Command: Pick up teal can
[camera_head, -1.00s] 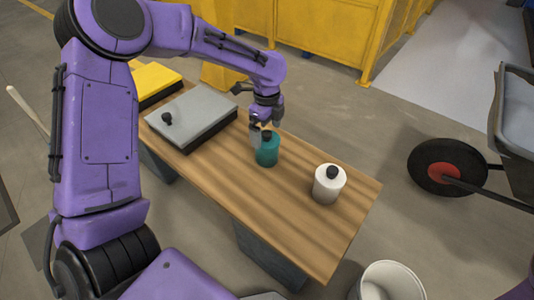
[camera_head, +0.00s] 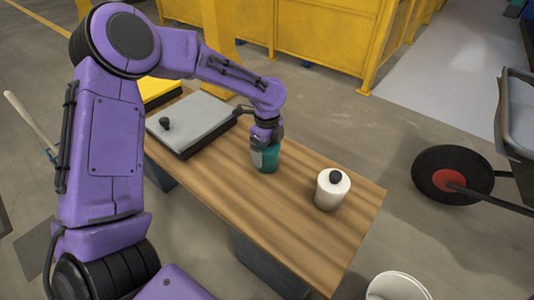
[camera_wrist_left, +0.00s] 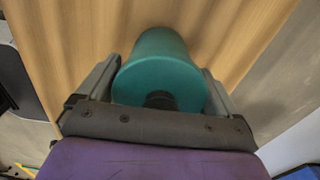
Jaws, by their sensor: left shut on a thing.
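The teal can (camera_head: 268,160) stands upright on the wooden bench. My left gripper (camera_head: 262,157) comes down over it from above and is shut on it. In the left wrist view the teal can (camera_wrist_left: 160,72) sits between the two fingers of the left gripper (camera_wrist_left: 160,88), one finger on each side. Its dark cap is partly hidden by the gripper body. I cannot tell whether the can's base is clear of the bench. My right gripper is not in view.
A white can (camera_head: 332,188) with a black cap stands on the bench (camera_head: 230,200), right of the teal can. A grey box (camera_head: 192,120) and a yellow one lie on the left.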

